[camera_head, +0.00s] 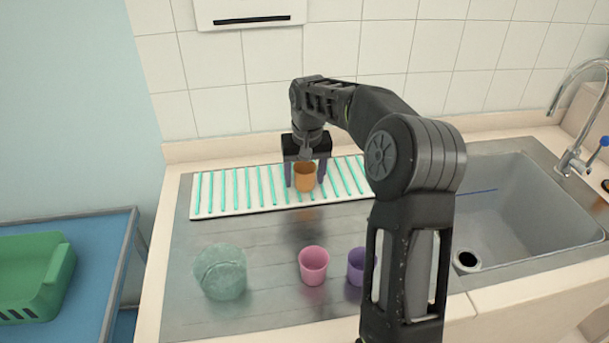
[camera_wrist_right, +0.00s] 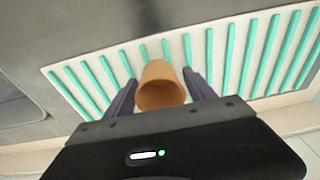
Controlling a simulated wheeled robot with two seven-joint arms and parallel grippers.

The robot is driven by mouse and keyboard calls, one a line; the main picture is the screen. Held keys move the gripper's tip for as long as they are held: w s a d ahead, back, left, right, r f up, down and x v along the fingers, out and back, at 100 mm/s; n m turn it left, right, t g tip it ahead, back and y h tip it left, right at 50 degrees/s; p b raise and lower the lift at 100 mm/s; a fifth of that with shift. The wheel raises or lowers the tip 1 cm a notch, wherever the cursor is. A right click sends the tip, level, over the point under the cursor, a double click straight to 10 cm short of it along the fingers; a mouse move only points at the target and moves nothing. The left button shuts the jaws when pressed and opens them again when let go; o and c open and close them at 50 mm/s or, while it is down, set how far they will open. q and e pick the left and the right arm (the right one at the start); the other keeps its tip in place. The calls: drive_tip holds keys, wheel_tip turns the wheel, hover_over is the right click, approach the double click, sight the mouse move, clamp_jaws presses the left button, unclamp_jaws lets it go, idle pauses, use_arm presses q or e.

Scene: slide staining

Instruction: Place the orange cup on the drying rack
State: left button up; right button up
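The orange cup (camera_head: 305,178) is upright over the middle of the white drying rack (camera_head: 262,205) with green bars, and looks to be standing on it. My right gripper (camera_head: 305,176) reaches down over the cup from behind, one finger on each side. Narrow gaps show between the fingers and the cup, so the gripper looks open around it. In the right wrist view the cup (camera_wrist_right: 161,88) sits between the dark fingers (camera_wrist_right: 160,85), with the rack (camera_wrist_right: 232,98) beneath. My left gripper is not in view.
A pink cup (camera_head: 313,266), a purple cup (camera_head: 356,266) partly behind my right arm, and a greenish glass vessel (camera_head: 220,272) stand on the steel counter. A sink (camera_head: 520,215) with a tap (camera_head: 573,150) is at right. A green basket (camera_head: 35,270) is at left.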

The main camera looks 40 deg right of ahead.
sight(306, 190)
drive_tip(key=shift+o, duration=0.8)
wheel_tip(306, 190, up, 12)
drive_tip(key=s, duration=0.1)
drive_tip(key=shift+s+a, duration=0.35)
idle(0.5)
